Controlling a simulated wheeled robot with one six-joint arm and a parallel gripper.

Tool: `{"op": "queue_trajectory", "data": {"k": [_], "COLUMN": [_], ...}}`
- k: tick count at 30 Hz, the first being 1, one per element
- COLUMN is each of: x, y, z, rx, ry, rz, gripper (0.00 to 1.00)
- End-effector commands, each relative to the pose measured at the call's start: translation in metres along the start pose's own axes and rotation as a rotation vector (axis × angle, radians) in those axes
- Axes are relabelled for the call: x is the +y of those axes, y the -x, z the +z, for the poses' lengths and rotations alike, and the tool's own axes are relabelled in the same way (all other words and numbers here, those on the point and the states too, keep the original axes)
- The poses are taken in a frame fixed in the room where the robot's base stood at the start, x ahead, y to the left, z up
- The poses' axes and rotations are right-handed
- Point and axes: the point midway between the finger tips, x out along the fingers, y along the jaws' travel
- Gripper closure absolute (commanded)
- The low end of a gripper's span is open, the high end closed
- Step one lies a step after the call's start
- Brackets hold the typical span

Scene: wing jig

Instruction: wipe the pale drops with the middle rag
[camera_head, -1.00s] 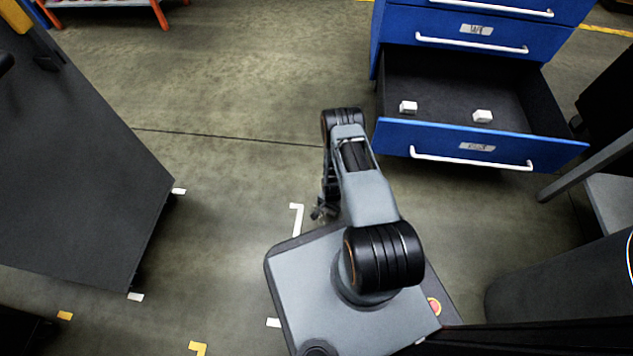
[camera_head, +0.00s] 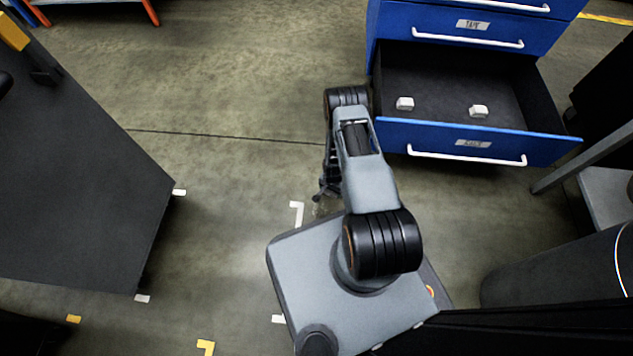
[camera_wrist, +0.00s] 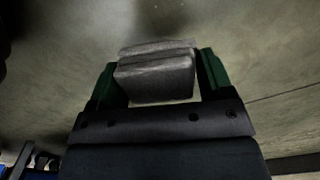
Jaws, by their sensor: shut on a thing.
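My gripper (camera_wrist: 160,75) is shut on a folded rag (camera_wrist: 155,80), which looks grey in the wrist view and sits between the two green finger pads. In the head view my gripper (camera_head: 325,192) hangs low beside my arm, over the floor, and the rag cannot be made out there. I cannot make out any pale drops in either view.
A dark table (camera_head: 75,190) stands at the left. The blue cabinet (camera_head: 470,30) with its pulled-out drawer is at the upper right. A grey structure (camera_head: 605,190) and a dark rounded body (camera_head: 560,270) are at the right. The floor (camera_head: 230,110) between table and cabinet is clear.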

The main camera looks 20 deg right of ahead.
Motion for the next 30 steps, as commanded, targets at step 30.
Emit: {"op": "queue_trajectory", "data": {"k": [30], "x": [-0.008], "y": [0.073], "z": [0.002], "rx": [0.003], "ry": [0.06], "rz": [-0.002], "gripper": [0.48]}}
